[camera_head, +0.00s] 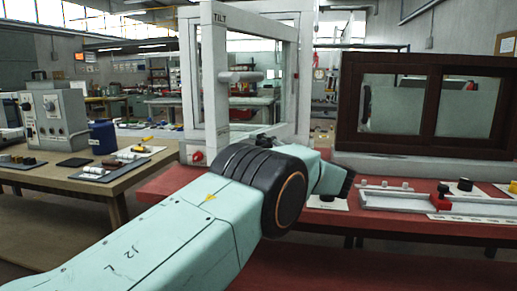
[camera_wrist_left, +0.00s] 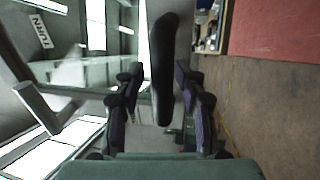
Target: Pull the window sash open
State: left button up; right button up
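The white window frame (camera_head: 188,90) stands on the red table. Its glazed sash has a near left stile (camera_head: 213,100) marked TILT, and its top rail slants back to the right, so it seems swung out. A grey lever (camera_head: 240,76) sticks out beside the stile. In the left wrist view my left gripper (camera_wrist_left: 157,85) has its fingers apart, one each side of a long dark handle (camera_wrist_left: 164,60). The right finger is close to it; I cannot tell whether it touches. A TURN label (camera_wrist_left: 40,31) shows there. My arm hides most of the gripper in the head view. My right gripper is out of view.
A brown sliding window (camera_head: 430,105) stands on the red table (camera_head: 390,226) to the right, with rails and small parts in front. A wooden bench (camera_head: 120,185) on the left holds a grey instrument box (camera_head: 55,118), a blue container (camera_head: 103,137) and small parts.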

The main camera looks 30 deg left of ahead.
pick_arm(q)
jog(key=v, duration=1.2)
jog(key=shift+w+d, duration=0.1)
dwell(0.4)
